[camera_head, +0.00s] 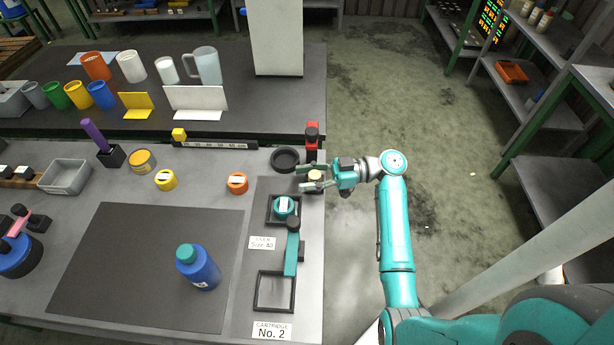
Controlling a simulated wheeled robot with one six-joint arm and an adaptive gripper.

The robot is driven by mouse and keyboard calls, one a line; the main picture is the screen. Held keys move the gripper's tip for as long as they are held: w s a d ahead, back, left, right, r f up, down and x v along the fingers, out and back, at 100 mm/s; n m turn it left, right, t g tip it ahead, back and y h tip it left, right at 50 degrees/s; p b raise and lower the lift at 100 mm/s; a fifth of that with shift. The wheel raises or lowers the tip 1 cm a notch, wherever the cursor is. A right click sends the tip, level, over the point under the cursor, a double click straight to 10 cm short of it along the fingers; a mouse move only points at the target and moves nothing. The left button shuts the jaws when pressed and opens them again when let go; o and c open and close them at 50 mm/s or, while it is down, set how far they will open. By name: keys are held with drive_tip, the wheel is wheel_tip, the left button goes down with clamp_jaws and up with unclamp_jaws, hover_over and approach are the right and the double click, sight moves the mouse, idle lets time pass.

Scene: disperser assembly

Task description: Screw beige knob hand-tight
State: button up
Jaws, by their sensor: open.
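The beige knob (315,175) is a small round pale piece at the right edge of the workbench, on a dark mount that my arm partly covers. My gripper (305,177) reaches in from the right and is open. Its two fingers lie on the far and near sides of the knob, as seen from above. I cannot tell whether either finger touches it. The knob's thread and how far it is seated are hidden.
A red and black post (312,138) stands just behind my gripper, with a black ring (285,160) to its left. In front are a teal round part (285,206) in a black frame and a teal lever (291,252). Open floor lies right of the bench.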

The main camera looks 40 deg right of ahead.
clamp_jaws()
